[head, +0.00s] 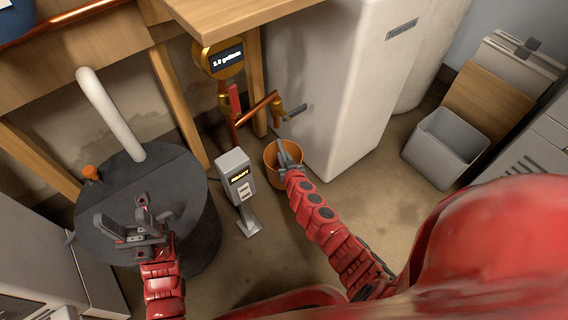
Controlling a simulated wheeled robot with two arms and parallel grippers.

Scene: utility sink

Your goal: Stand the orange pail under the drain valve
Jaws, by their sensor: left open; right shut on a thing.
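The orange pail (270,158) is near the middle of the head view, next to the lower front of the white tank. My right gripper (284,148) is shut on the pail, at its rim as far as I can see, and my arm hides part of it. The drain valve (279,108) sticks out from the tank at the end of a copper pipe, above and slightly behind the pail in the picture. I cannot tell whether the pail touches the floor. My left gripper (129,218) is open and empty above the dark round lid at the left.
A dark barrel (185,190) with a white pipe stands at left. A grey post with a "READY" display (239,179) stands between barrel and pail.

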